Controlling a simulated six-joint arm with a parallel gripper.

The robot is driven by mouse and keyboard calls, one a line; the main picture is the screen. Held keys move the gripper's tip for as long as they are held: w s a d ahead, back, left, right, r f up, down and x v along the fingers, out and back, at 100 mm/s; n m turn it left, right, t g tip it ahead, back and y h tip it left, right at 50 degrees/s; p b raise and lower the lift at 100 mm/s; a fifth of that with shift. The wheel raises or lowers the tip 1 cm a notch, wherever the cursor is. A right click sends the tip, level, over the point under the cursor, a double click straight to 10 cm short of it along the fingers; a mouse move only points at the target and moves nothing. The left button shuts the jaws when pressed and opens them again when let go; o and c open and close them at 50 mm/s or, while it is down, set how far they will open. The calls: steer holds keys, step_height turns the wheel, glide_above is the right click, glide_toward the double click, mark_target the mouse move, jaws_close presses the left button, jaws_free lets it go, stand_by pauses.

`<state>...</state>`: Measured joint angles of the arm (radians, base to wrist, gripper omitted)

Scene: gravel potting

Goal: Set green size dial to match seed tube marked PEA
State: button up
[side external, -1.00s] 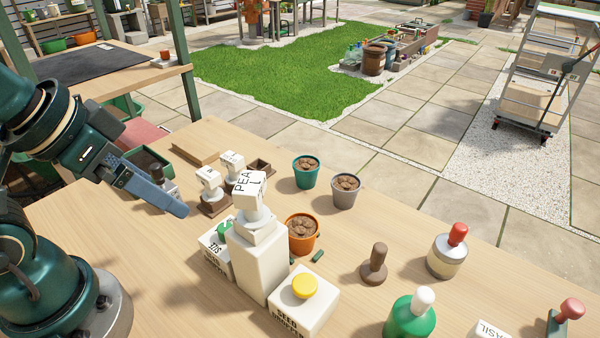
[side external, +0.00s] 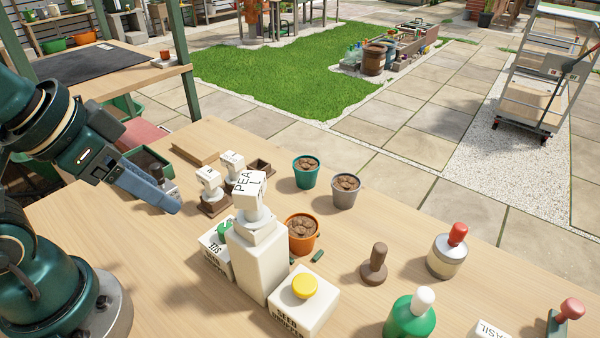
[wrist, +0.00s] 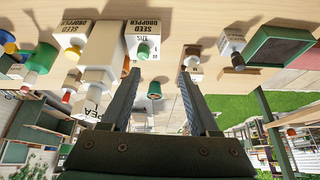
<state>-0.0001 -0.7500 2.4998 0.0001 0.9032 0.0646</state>
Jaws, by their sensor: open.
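The white seed tube marked PEA (side external: 249,190) stands on the tall white seed dropper (side external: 258,262). The green size dial (side external: 224,230) is on a white box (side external: 214,252) left of the dropper, partly hidden by it. In the wrist view, upside down, the green dial (wrist: 143,51) shows on its box (wrist: 148,30), just beyond the left fingertip. The PEA tube (wrist: 93,98) is left of the fingers there. My gripper (wrist: 158,74) is open and empty. In the side view, my gripper (side external: 172,205) is left of the dial and apart from it. The dial's setting is unreadable.
A yellow button (side external: 305,286) on a white box is in front of the dropper. Other white tubes stand in a brown holder (side external: 214,207) behind. Orange (side external: 301,243), green (side external: 306,179) and grey (side external: 344,198) pots stand to the right. The table front left is clear.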

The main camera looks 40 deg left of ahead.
steer(key=r+m, duration=0.1)
steer(key=m, duration=0.3)
steer(key=m+g, duration=0.5)
steer(key=m, duration=0.8)
glide_above(225, 227)
step_height(225, 227, down, 5)
steer(key=shift+w+a+r, duration=0.1)
steer(key=shift+w, duration=0.05)
steer(key=shift+f+g, duration=0.3)
steer(key=shift+f, duration=2.75)
jaws_close()
